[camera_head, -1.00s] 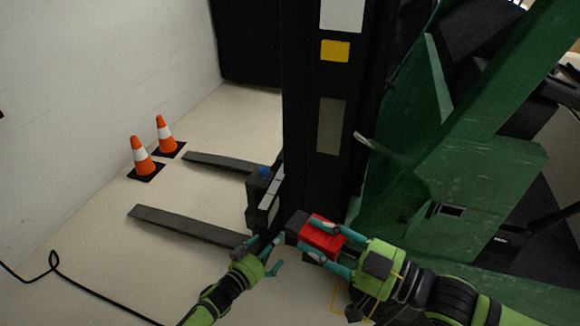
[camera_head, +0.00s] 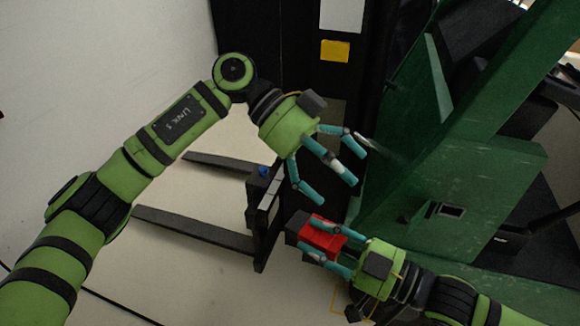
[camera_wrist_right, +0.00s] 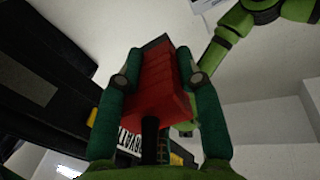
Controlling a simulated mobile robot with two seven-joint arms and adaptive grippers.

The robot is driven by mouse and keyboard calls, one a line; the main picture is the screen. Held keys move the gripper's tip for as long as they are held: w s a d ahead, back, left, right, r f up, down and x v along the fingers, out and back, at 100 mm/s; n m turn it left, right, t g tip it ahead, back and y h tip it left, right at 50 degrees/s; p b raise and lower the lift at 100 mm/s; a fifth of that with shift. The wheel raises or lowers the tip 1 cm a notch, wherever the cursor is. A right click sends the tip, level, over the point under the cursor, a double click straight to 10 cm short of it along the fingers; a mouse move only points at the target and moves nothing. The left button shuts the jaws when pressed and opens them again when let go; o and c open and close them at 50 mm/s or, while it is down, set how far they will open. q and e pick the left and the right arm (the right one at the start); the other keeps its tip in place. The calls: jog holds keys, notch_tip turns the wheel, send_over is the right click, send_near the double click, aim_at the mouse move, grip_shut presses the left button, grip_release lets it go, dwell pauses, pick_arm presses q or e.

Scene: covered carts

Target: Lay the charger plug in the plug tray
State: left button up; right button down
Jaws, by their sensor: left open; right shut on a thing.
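The charger plug, a red block with a dark grey front end (camera_head: 322,238), is held between the teal fingers of my right gripper (camera_head: 325,243). In the right wrist view the red plug (camera_wrist_right: 160,88) sits between both fingers, with a dark cable-like piece at its near end. My left gripper (camera_head: 340,172) is open and empty, above the plug in the head view, in front of the dark mast. It is apart from the plug. I cannot make out the plug tray for certain in either view.
A dark mast with a yellow label (camera_head: 335,50) stands behind my left gripper. Two dark forks (camera_head: 190,228) reach left over the pale floor, near a dark block (camera_head: 262,195). A green machine body (camera_head: 470,150) fills the right side. A black cable (camera_head: 120,308) lies lower left.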

aim_at(314, 234)
pick_arm(q)
jog(key=s+a+r+n+t+y, duration=0.1)
jog(key=a+n+t+y, duration=0.15)
jog(key=a+y, duration=0.45)
jog(key=shift+m+t, duration=0.25)
jog(key=x, duration=1.1)
jog(key=shift+s+d+f, duration=0.15)
jog(key=shift+s, duration=0.05)
jog(key=c, duration=1.5)
pick_arm(e)
jog(key=c, duration=1)
grip_release()
jog(key=shift+r, duration=0.1)
pick_arm(q)
jog(key=shift+c, duration=0.7)
pick_arm(e)
jog(key=shift+o, duration=1.2)
jog(key=shift+d, duration=0.1)
